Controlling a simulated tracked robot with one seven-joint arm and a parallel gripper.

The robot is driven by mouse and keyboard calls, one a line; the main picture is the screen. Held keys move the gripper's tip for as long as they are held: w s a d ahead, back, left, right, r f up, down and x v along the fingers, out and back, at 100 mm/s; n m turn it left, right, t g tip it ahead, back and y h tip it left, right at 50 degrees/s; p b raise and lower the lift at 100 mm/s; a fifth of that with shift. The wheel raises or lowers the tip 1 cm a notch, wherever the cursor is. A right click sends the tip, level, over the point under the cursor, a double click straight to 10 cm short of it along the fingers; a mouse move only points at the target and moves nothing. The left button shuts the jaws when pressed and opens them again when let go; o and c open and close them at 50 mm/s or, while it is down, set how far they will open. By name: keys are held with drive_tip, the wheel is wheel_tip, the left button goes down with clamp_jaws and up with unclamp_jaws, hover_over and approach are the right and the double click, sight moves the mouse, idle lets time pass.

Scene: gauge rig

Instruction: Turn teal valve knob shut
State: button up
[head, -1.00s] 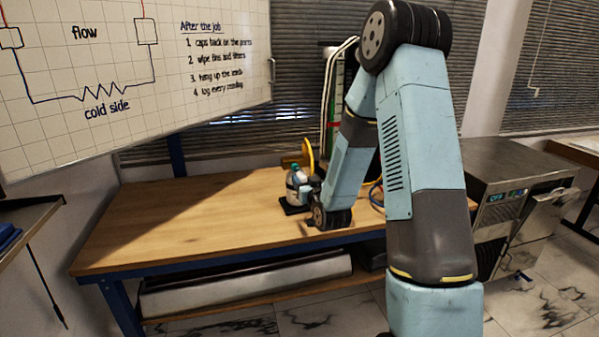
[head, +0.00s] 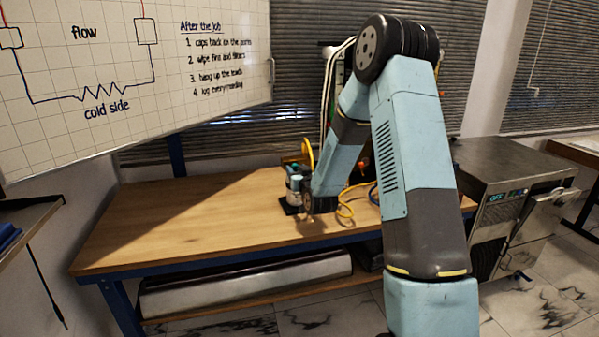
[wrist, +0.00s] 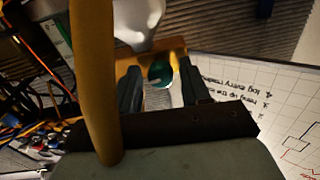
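The teal valve knob (wrist: 161,74) shows in the wrist view between and beyond my fingertips, with a pale fitting around it. My gripper (wrist: 160,80) has its two fingers apart, one on each side of the knob in the picture. I cannot tell whether either finger touches it. In the head view the small valve unit (head: 293,186) stands on a dark base on the bench, and my wrist is right beside it, hiding part of it. The knob's turn position is not readable.
The wooden bench (head: 180,215) is clear at left and front. A yellow hose (head: 345,205) loops right of my wrist. A large yellow-brown band (wrist: 94,80) crosses the wrist view close to the camera. A whiteboard (head: 130,80) hangs behind.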

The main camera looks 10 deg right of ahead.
clamp_jaws()
drive_tip(key=shift+m, duration=0.8)
drive_tip(key=shift+o, duration=1.1)
unclamp_jaws()
drive_tip(key=s+d, duration=0.1)
drive_tip(key=s, duration=1.2)
drive_tip(key=shift+s, duration=0.4)
